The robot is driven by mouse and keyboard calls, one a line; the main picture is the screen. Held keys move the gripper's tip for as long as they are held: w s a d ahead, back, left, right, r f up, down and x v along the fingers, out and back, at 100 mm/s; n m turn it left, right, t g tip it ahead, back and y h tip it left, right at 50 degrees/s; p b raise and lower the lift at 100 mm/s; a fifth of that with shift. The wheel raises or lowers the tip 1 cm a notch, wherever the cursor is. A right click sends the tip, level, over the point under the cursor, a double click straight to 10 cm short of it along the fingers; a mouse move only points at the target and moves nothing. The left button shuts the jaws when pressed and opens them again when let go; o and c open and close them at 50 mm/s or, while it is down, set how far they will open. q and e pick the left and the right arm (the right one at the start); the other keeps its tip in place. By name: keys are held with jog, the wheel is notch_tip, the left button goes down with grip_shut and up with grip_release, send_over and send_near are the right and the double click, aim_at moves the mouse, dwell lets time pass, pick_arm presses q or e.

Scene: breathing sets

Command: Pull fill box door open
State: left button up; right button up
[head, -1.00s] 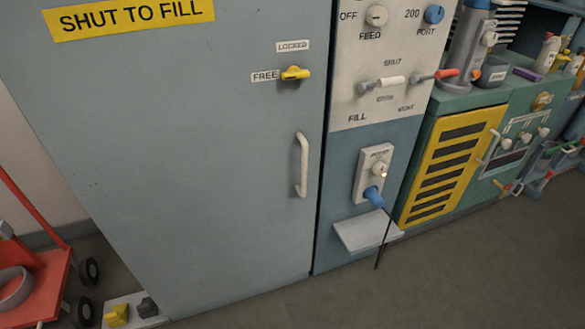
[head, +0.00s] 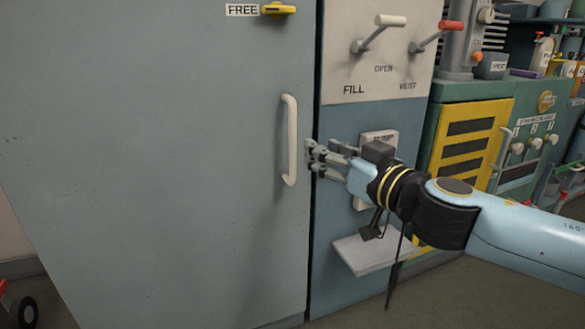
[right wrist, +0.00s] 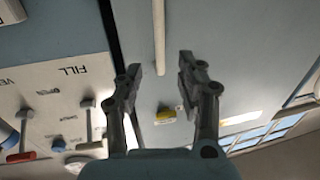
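The fill box door (head: 150,170) is a large grey-blue panel, and it looks closed. Its white vertical handle (head: 290,140) sits near the door's right edge. A yellow latch (head: 278,9) above it points at the FREE label. My right gripper (head: 309,157) is just right of the handle, fingers toward it. In the right wrist view the gripper (right wrist: 159,65) is open, with the white handle (right wrist: 159,35) lined up between its two fingers and nothing gripped. I cannot tell whether the fingers touch the handle. My left gripper is not in view.
Right of the door is a fill panel with a white lever (head: 390,20) and a red lever (head: 450,26). A pale shelf (head: 368,254) juts out below my right arm. A green cabinet with a yellow vent (head: 466,142) stands further right. A black wheel (head: 24,312) shows at lower left.

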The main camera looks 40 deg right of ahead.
aim_at(295, 137)
jog(key=w, duration=0.6)
jog(key=w+p, duration=0.1)
jog(key=w, duration=0.2)
jog(key=shift+w+d+f, duration=0.2)
jog(key=shift+w+d, duration=0.05)
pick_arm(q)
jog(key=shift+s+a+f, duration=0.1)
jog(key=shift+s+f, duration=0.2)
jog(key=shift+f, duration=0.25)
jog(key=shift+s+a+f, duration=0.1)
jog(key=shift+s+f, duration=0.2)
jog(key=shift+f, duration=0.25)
pick_arm(e)
jog(key=shift+w, duration=0.65)
grip_shut()
